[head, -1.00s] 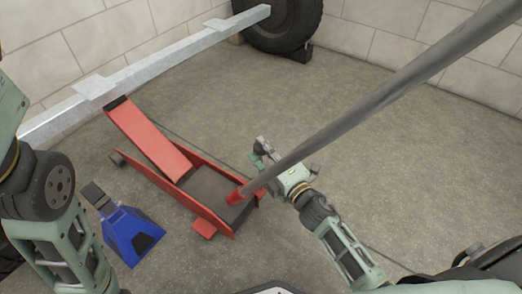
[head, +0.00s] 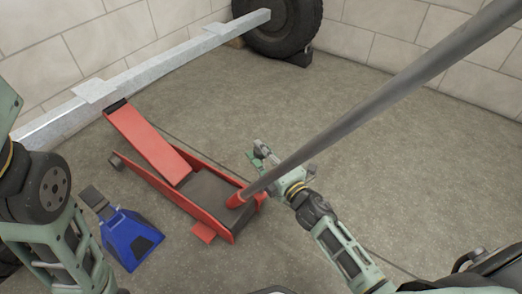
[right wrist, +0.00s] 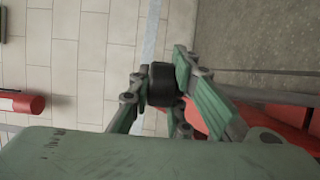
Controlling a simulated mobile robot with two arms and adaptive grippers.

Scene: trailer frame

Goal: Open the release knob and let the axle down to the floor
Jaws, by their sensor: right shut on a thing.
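The red trolley jack (head: 207,205) stands on the floor, with its lifting arm (head: 149,140) raised toward the axle. The axle is a grey metal beam (head: 170,52) running from the wheel to the left edge; I cannot tell whether the jack's saddle touches it. A long grey handle (head: 380,95) rises from the jack's red socket. My right gripper (head: 260,153) is beside the handle's lower end. In the right wrist view its fingers (right wrist: 160,88) are shut on a black round knob (right wrist: 162,82), the release knob. My left arm shows at the left; its gripper is out of view.
A blue stand (head: 128,236) is on the floor left of the jack. The tyre (head: 284,22) at the axle's end has a dark chock (head: 298,57) beside it. Block walls close off the back. The floor right of the jack is mostly clear.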

